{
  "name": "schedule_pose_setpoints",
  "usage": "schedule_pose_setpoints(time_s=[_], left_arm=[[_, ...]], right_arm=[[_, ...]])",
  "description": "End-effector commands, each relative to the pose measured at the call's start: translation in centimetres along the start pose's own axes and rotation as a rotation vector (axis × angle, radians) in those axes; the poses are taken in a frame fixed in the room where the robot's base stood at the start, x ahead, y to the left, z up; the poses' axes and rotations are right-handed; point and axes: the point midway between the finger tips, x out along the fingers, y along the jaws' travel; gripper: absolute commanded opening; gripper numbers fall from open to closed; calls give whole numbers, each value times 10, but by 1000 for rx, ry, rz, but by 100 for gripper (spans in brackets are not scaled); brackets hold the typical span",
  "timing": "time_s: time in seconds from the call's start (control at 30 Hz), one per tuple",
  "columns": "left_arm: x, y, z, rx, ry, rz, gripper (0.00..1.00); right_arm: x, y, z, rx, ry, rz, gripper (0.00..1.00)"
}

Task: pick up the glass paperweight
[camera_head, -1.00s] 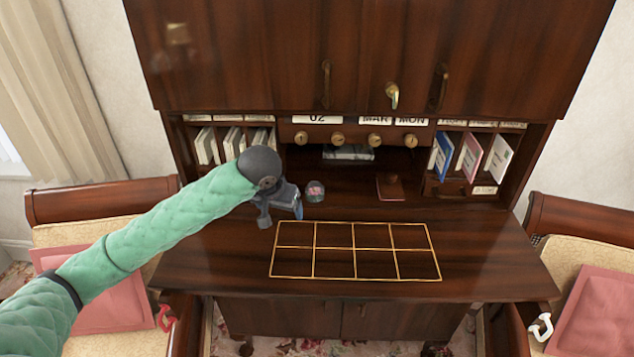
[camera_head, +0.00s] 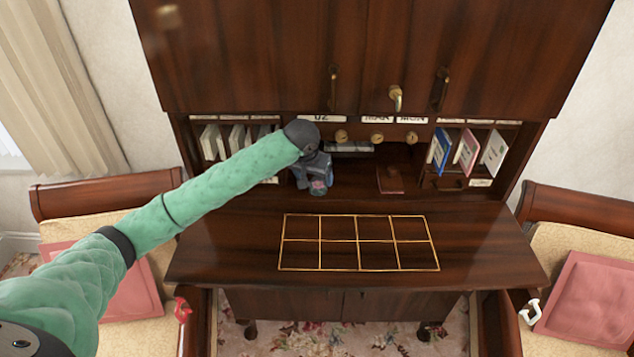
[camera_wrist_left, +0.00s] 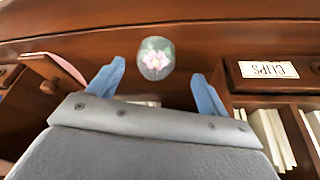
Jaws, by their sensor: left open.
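The glass paperweight (camera_head: 318,188) is a small clear dome with a pink flower inside. It sits at the back left of the desk top, partly hidden by my gripper in the head view. In the left wrist view the paperweight (camera_wrist_left: 155,59) shows whole, just beyond and between the two blue fingertips. My left gripper (camera_head: 314,182) is open and empty, close at the paperweight, and it also shows in the left wrist view (camera_wrist_left: 158,76). I cannot tell whether a finger touches the glass. My right gripper is not in view.
The dark wooden desk (camera_head: 230,240) has a yellow grid (camera_head: 358,241) on its clear front part. A small reddish-brown item (camera_head: 390,180) lies to the right. Pigeonholes with cards (camera_head: 466,152) stand behind, below a cabinet (camera_head: 290,60). Chairs with pink cushions (camera_head: 590,300) flank the desk.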

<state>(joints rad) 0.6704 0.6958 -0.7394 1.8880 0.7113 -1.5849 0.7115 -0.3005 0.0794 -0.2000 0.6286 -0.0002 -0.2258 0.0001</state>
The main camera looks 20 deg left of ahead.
Motion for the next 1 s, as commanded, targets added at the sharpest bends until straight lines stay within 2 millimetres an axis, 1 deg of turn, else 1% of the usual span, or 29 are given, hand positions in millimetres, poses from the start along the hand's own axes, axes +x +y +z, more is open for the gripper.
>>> schedule_pose_setpoints(time_s=[0.07,0.3,0.43,0.53,0.73,0.77,0.8,0.87,1.0], left_arm=[[-1,1,-7,0,0,0,79],[32,1,-7,-1,-3,0,79],[47,0,-7,0,-1,0,79],[52,0,-6,1,0,-1,79],[53,0,-6,1,0,0,79],[53,0,-6,1,1,0,75],[52,0,-6,1,1,0,67],[52,0,-6,0,1,0,55],[52,0,-6,0,1,0,28]], right_arm=[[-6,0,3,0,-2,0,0],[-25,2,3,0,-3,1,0],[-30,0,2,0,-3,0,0],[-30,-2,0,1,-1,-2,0],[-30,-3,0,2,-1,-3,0],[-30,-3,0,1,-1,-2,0],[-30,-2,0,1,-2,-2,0],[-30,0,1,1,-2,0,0],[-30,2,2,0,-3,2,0]])
